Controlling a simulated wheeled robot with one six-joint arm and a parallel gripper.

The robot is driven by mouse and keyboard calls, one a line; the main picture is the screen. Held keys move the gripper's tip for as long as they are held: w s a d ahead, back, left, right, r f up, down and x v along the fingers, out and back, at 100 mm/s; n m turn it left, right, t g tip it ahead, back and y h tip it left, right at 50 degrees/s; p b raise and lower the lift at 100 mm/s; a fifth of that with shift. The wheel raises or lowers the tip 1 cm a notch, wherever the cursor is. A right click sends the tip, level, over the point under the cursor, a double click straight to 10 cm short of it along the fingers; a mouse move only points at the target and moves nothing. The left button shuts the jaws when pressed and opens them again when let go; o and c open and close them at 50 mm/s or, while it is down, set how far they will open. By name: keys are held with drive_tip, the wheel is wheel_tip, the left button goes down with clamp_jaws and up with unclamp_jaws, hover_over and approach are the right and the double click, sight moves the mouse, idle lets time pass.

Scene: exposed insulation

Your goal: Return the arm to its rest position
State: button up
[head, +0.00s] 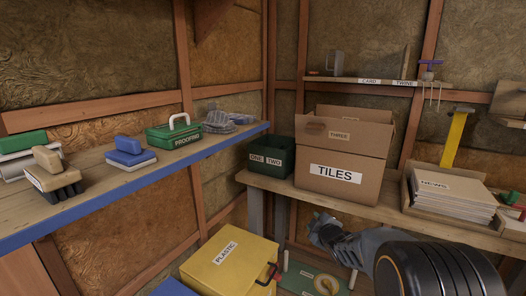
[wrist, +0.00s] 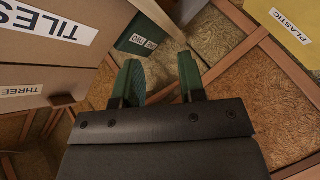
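My gripper (wrist: 161,82) shows in the wrist view with its two green fingers apart and nothing between them. In the head view my arm comes in from the lower right. Its gripper end (head: 321,232) is in front of the right-hand bench, below the TILES box (head: 338,189), and points left. The fingertips are too small there to make out clearly. In the wrist view the TILES box (wrist: 70,65) is at the left, and the green ONE TWO bin (wrist: 150,32) lies beyond the fingers.
A blue-edged shelf (head: 105,198) on the left holds brushes and a green PROOFING box (head: 173,134). A yellow PLASTIC box (head: 228,264) stands low in the middle. A wooden tray (head: 407,198) of papers sits on the bench (head: 385,213) above my arm.

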drive_tip(key=s+d+r+m+g+h+p, duration=0.25)
drive_tip(key=s+r+m+p, duration=0.3)
drive_tip(key=s+r, duration=0.4)
drive_tip(key=s+a+r+m+g+p, duration=0.2)
drive_tip(key=s+r+m+g+p, duration=0.1)
drive_tip(key=s, duration=0.7)
drive_tip(key=s+a+r+m+g+p, duration=0.1)
drive_tip(key=s+r+m+g+p, duration=0.3)
drive_tip(key=s+r+p, duration=0.4)
drive_tip(key=s+g+p, duration=0.1)
drive_tip(key=s, duration=0.2)
drive_tip(key=shift+s+a, duration=0.15)
drive_tip(key=shift+a, duration=0.25)
drive_tip(key=shift+r+m, duration=0.15)
drive_tip(key=shift+m, duration=0.1)
